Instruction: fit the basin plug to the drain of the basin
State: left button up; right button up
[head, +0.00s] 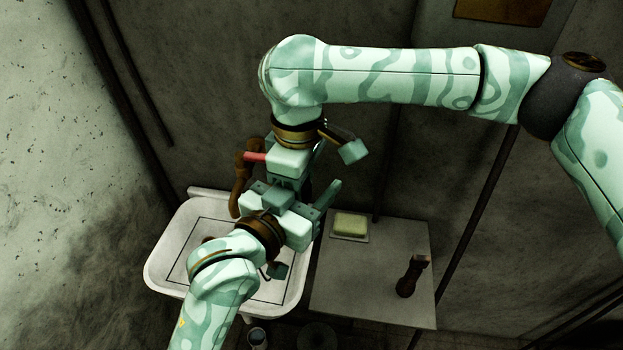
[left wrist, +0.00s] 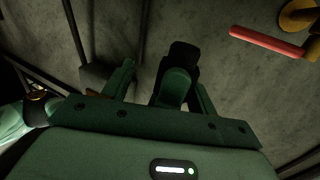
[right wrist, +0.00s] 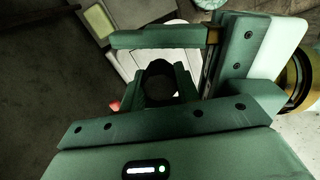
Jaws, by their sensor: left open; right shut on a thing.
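The white basin (head: 176,247) is at the lower left of the head view; my left arm covers much of it, and its drain is not clearly seen. My right gripper (right wrist: 163,82) is shut on a dark round-ended thing (right wrist: 159,70), probably the basin plug, held above the basin's back right side. The dark thing also shows in the left wrist view (left wrist: 184,52). My left gripper (head: 299,195) is open, with its fingers on either side of the dark thing and the right fingers. I cannot tell whether they touch it.
A brown tap pipe (head: 240,190) with a red handle (head: 255,157) stands behind the basin, close to both grippers. To the right, a pale side table (head: 370,270) bears soap (head: 350,225) in a dish and a dark brown object (head: 408,280). A cup (head: 257,337) stands below.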

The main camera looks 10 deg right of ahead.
pick_arm(q)
jog(key=shift+w+d, duration=0.3)
jog(key=shift+w, duration=0.05)
jog(key=shift+s, duration=0.1)
jog(key=c, duration=1)
jog(key=shift+o, duration=0.2)
jog(key=shift+d+r, duration=0.1)
jog(key=shift+o, duration=0.3)
jog(key=o, duration=0.9)
